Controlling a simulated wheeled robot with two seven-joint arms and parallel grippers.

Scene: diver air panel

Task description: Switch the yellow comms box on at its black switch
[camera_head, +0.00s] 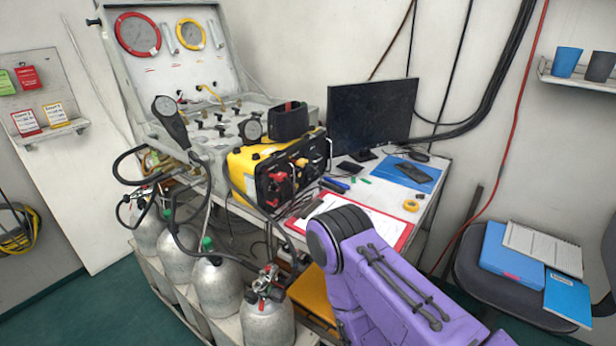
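The yellow comms box (246,160) stands at the front edge of the table, beside the open air panel case. Its black front panel (289,178) faces right and toward me and carries red and yellow parts and cables. I cannot make out which part is the black switch or how it is set. A black object (288,121) with a red part is at the box's top rear. My purple right arm comes in from the bottom right, its black-ringed joint to the right of and below the box. Neither gripper is visible.
The air panel case (165,75) stands open behind the box, with gauges and knobs. Metal cylinders (215,285) with hoses stand below. A red-edged clipboard (372,214), a yellow tape roll (411,205) and a monitor (370,115) occupy the table. A chair (475,265) holds folders at right.

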